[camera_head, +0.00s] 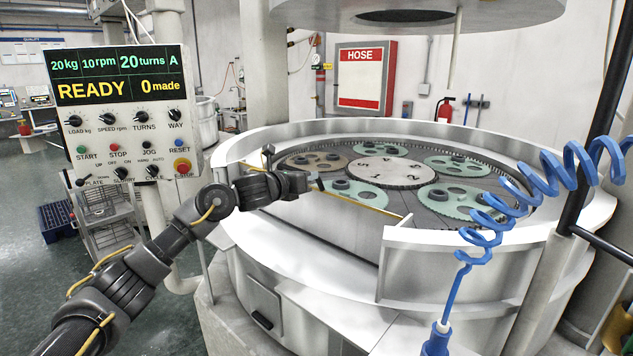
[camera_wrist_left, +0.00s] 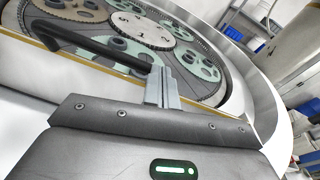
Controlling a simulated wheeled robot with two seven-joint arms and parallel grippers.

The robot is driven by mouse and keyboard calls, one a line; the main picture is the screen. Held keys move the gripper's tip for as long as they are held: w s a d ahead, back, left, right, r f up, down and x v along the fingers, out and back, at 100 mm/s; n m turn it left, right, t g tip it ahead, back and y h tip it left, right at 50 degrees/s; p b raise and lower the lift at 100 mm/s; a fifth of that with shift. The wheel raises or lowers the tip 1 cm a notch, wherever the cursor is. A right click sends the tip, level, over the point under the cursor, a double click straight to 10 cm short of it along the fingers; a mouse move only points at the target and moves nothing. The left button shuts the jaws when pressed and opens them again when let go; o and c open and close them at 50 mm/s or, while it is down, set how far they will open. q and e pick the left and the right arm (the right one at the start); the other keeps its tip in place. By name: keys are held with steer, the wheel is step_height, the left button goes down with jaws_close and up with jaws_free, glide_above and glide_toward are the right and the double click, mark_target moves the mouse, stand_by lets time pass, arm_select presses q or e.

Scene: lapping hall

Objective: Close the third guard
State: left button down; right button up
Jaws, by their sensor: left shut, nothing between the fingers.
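A round lapping machine has a pale ring-shaped guard wall (camera_head: 240,150) around its plate. At the front, a separate pale guard panel (camera_head: 450,262) stands upright at the right, and left of it the wall is lower, with a thin yellow edge (camera_head: 372,207). I cannot tell which guard is the third. My left gripper (camera_head: 314,183) is shut and empty at the front left rim. In the left wrist view its fingers (camera_wrist_left: 161,88) are together beside a dark bent bar (camera_wrist_left: 85,46); I cannot tell whether they touch. My right gripper is not in view.
Toothed green carriers (camera_head: 455,200) and a numbered centre disc (camera_head: 390,172) lie on the plate. A control panel (camera_head: 125,110) reads READY at the left. A blue coiled hose (camera_head: 505,205) and dark pole (camera_head: 590,150) stand at the right.

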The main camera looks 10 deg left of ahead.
arm_select(q)
steer(key=shift+r, duration=0.55)
steer(key=s+a+r+p, duration=0.1)
steer(key=s+r+p, duration=0.3)
steer(key=r, duration=0.3)
steer(key=shift+s+a+r+p, duration=0.2)
steer(key=shift+s+a+p, duration=0.2)
steer(key=shift+p, duration=0.2)
